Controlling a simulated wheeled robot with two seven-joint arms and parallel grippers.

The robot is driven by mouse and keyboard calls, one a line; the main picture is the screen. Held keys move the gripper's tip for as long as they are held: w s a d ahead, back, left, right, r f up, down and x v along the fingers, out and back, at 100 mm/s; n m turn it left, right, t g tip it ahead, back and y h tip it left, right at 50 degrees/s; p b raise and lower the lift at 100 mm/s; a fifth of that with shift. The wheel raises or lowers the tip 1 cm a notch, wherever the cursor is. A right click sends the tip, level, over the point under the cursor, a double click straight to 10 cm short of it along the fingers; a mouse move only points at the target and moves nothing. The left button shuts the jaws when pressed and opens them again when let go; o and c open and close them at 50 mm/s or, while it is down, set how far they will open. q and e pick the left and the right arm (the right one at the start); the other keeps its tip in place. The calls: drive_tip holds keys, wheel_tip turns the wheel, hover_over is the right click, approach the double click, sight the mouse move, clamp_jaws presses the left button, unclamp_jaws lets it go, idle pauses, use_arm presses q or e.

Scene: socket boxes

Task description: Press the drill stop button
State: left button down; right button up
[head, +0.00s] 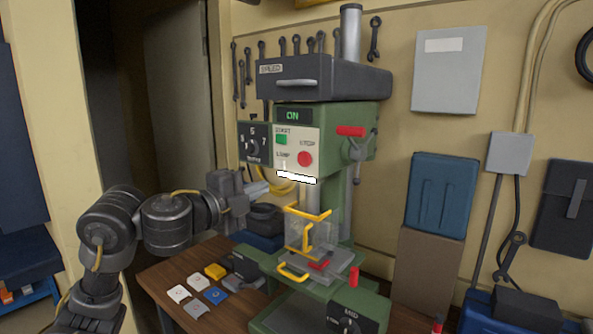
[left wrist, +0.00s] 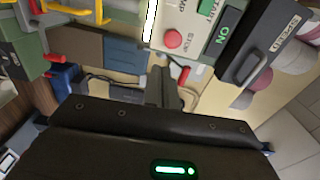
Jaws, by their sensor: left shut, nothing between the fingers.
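The round red stop button (head: 305,159) is on the cream front panel of the green drill press (head: 340,140), right of the green start button (head: 281,139). The panel's display (head: 292,116) reads ON. In the left wrist view the stop button (left wrist: 173,39) shows near the top centre, with nothing covering it. My left gripper (head: 262,189) is shut and empty, lower and to the left of the button, apart from it. My right gripper is in neither view.
A dial (head: 253,147) sits left of the panel and a red-handled lever (head: 351,131) right of it. A clear guard with yellow edges (head: 308,232) stands below. The wooden bench (head: 160,277) holds several small coloured pieces at the front left.

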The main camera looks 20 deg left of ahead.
sight(304, 166)
use_arm(q)
drive_tip(key=shift+s+a+r, duration=0.1)
drive_tip(key=shift+r, duration=0.45)
drive_tip(key=p+x, duration=0.2)
drive_tip(key=x, duration=1)
drive_tip(key=shift+w+r, duration=0.2)
drive_tip(key=shift+w, duration=0.2)
drive_tip(key=shift+w+d+f+p, duration=0.1)
drive_tip(key=shift+w+d+p, duration=0.25)
drive_tip(key=shift+w, duration=0.2)
